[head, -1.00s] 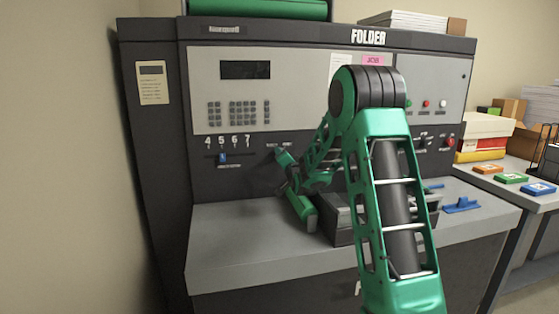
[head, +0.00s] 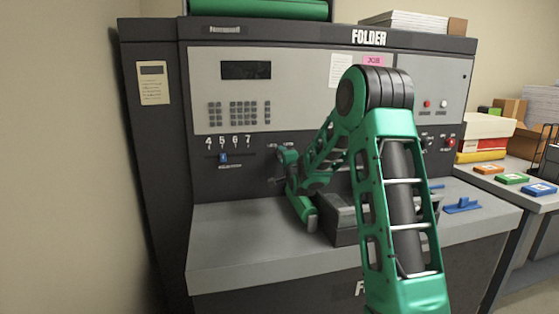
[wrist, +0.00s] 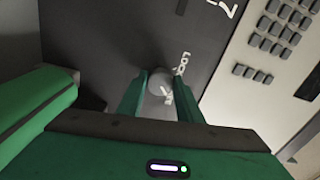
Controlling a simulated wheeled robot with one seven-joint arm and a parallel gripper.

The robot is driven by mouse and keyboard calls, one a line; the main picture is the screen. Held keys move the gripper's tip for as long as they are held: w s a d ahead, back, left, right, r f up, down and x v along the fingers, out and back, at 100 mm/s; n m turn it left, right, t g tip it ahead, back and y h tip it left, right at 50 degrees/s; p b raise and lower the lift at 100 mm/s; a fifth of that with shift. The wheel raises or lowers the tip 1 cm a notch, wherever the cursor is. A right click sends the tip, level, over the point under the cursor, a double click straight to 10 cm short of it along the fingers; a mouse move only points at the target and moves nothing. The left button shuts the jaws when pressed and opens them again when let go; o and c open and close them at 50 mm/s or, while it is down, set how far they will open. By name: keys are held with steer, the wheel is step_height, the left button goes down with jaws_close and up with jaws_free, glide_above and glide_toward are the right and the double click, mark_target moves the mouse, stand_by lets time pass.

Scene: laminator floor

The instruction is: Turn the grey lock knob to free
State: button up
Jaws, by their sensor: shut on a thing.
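The grey lock knob (wrist: 158,84) is on the dark front panel of the folder (head: 330,70). In the wrist view it sits between the two green fingers of my gripper (wrist: 160,77), which are shut on it. White lettering reading LOCK (wrist: 181,63) is above and right of the knob. A second white label (wrist: 166,96), partly covered, is just below it. In the head view my own wrist and arm hide the knob. Which way the knob points is too small to tell.
A blue slider (head: 223,158) under the numbers 4 to 7 is left of my gripper. A keypad (head: 239,113) is above. A grey ledge (head: 240,235) juts out below, with a dark block (head: 342,225) and a blue lever (head: 462,205) on it.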

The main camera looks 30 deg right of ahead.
steer(key=shift+f, duration=0.1)
steer(key=o, duration=1)
steer(key=shift+o, duration=0.2)
steer(key=v, duration=1)
steer(key=shift+s+a, duration=0.2)
steer(key=shift+s, duration=0.1)
steer(key=shift+f, duration=0.1)
